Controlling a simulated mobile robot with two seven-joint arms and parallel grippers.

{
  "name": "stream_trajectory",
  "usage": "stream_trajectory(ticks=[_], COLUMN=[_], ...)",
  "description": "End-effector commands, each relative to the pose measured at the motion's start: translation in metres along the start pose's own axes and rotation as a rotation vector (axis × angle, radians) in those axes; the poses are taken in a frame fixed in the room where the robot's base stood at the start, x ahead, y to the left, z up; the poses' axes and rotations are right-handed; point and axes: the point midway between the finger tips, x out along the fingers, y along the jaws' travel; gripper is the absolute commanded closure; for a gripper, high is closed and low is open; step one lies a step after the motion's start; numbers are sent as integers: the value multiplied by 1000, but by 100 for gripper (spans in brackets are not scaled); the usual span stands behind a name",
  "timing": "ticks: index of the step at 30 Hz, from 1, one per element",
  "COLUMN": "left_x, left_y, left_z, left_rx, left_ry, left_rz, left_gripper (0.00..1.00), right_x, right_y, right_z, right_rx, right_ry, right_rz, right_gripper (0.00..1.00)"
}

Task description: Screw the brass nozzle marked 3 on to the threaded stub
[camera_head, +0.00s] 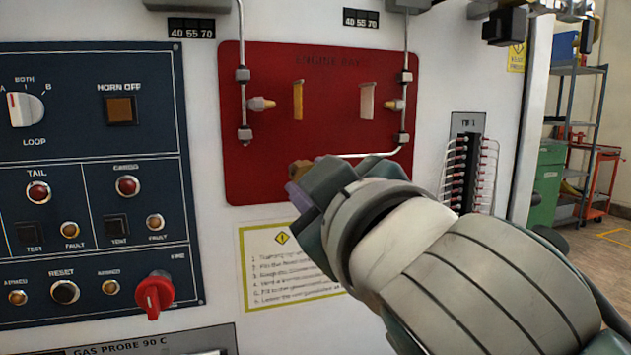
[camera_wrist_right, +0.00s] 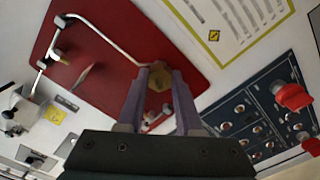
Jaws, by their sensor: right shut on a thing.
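My right gripper (camera_head: 297,186) reaches in from the right, in front of the lower part of the red panel (camera_head: 235,165). Its purple fingers are shut on a brass nozzle (camera_head: 299,169). The nozzle also shows in the right wrist view (camera_wrist_right: 160,77), between the fingertips (camera_wrist_right: 159,88); I cannot read its mark. A thin pipe (camera_wrist_right: 108,37) runs along the panel towards the nozzle. In the head view the pipe (camera_head: 370,155) goes behind my gripper. Its end and the threaded stub are hidden there, so I cannot tell whether the nozzle touches the stub. My left gripper is not in view.
The dark control panel (camera_head: 85,150) with a red knob (camera_head: 154,294) is at the left. A terminal strip (camera_head: 468,170) is at the right.

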Motion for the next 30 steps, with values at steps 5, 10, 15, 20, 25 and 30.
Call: stream_trajectory(ticks=[5, 10, 15, 20, 25, 30], left_x=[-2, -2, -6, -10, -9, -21], left_y=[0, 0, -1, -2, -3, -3], left_z=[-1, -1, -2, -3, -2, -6], left_rx=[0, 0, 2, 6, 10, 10], left_ry=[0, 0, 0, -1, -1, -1], left_rz=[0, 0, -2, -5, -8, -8], left_gripper=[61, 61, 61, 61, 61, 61], right_x=[0, 0, 0, 0, 0, 0], right_y=[0, 0, 0, 0, 0, 1], right_z=[-2, -1, -3, -2, -2, -4], right_rx=[240, 300, 429, 606, 602, 834], right_ry=[-1, 1, -1, 0, 1, -2], right_rz=[-1, -2, -2, -3, -4, -5], right_gripper=[100, 100, 100, 100, 100, 100])
